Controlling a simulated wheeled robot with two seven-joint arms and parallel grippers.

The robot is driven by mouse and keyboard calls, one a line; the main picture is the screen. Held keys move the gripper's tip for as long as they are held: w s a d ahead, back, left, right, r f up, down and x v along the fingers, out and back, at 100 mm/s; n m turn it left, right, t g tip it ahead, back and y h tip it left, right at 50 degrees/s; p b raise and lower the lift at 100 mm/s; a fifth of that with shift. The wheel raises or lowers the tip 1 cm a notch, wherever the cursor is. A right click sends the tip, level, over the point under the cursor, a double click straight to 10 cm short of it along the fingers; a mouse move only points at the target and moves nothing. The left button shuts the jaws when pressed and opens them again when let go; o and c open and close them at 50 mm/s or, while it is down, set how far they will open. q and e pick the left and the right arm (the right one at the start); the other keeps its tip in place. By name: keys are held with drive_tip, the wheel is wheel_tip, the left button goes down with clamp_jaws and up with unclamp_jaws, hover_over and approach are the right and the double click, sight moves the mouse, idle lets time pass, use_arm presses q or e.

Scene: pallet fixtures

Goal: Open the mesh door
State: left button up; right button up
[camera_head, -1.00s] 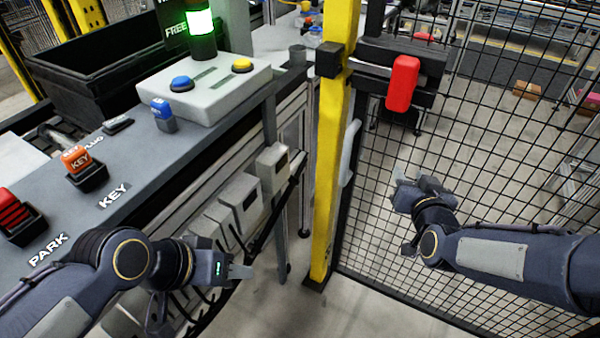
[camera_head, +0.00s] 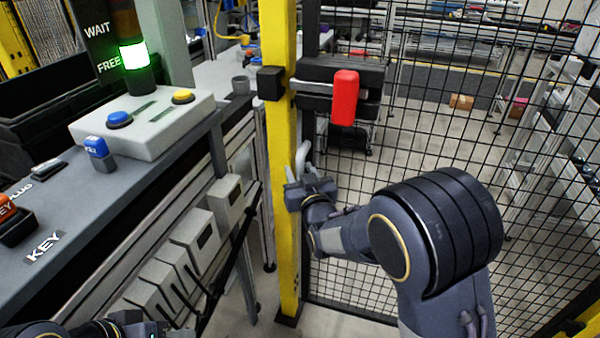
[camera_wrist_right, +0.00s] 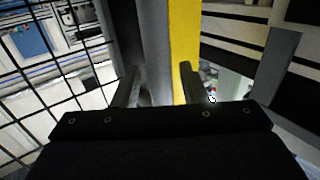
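The mesh door (camera_head: 440,110) is a black wire grid in a dark frame. It stands against a yellow post (camera_head: 280,130) and looks closed. A red latch handle (camera_head: 344,97) hangs upright on a dark block at the door's upper left. A pale grey door handle (camera_head: 302,156) shows below it, partly hidden by my right gripper (camera_head: 308,186). In the right wrist view, the fingers of my right gripper (camera_wrist_right: 158,86) are apart, with a grey upright bar, apparently the handle (camera_wrist_right: 155,45), between them. My left gripper (camera_head: 150,330) is cut off at the bottom edge; its fingers are unclear.
A grey bench (camera_head: 110,205) at left carries a button box (camera_head: 150,118) with blue and yellow buttons. A signal light (camera_head: 134,55) glows green at FREE. Grey boxes (camera_head: 192,238) line the bench's side.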

clamp_jaws()
idle(0.3)
